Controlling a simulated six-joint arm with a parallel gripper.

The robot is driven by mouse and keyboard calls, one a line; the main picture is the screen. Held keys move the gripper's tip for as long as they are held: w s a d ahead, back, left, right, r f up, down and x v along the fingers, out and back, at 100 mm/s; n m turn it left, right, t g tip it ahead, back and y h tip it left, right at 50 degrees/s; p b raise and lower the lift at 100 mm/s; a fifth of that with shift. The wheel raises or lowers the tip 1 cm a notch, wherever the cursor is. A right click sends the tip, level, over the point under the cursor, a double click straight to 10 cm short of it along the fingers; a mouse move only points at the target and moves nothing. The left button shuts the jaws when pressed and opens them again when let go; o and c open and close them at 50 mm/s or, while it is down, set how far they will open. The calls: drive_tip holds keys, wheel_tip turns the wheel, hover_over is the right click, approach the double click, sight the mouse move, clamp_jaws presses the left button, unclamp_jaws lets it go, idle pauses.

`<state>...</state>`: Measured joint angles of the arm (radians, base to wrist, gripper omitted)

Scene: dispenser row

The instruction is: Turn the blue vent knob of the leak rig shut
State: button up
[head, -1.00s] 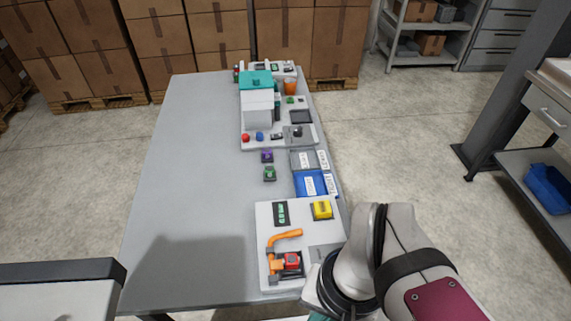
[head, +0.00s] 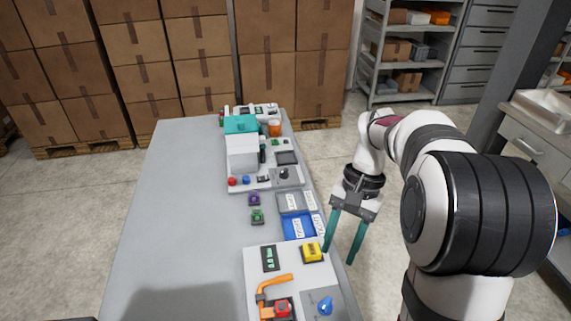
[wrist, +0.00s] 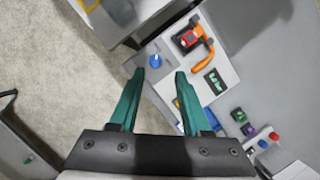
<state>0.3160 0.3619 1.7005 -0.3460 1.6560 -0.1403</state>
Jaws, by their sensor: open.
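The leak rig is a white panel (head: 262,293) at the near end of the table. Its blue vent knob (head: 325,306) sits on a grey plate at the panel's near right. The knob also shows in the wrist view (wrist: 156,61), between and just beyond the fingertips in the picture. The rig also carries an orange lever (head: 275,281), a red block (head: 282,308), a green display (head: 269,258) and a yellow block (head: 312,252). My gripper (head: 340,262) is open and empty, with teal fingers pointing down. It is beside the table's right edge, apart from the knob.
A blue bin (head: 297,236) and a grey bin (head: 283,209) lie beyond the rig. Purple (head: 254,199) and green (head: 257,217) small blocks sit left of them. A white machine (head: 242,155) stands farther back. The table's left side (head: 180,220) is clear.

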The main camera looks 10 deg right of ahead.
approach(327, 302)
drive_tip(key=shift+m+g+y, duration=0.3)
drive_tip(key=x, duration=0.8)
drive_tip(key=shift+w+d+f, duration=0.15)
drive_tip(key=shift+w+d, duration=0.05)
clamp_jaws()
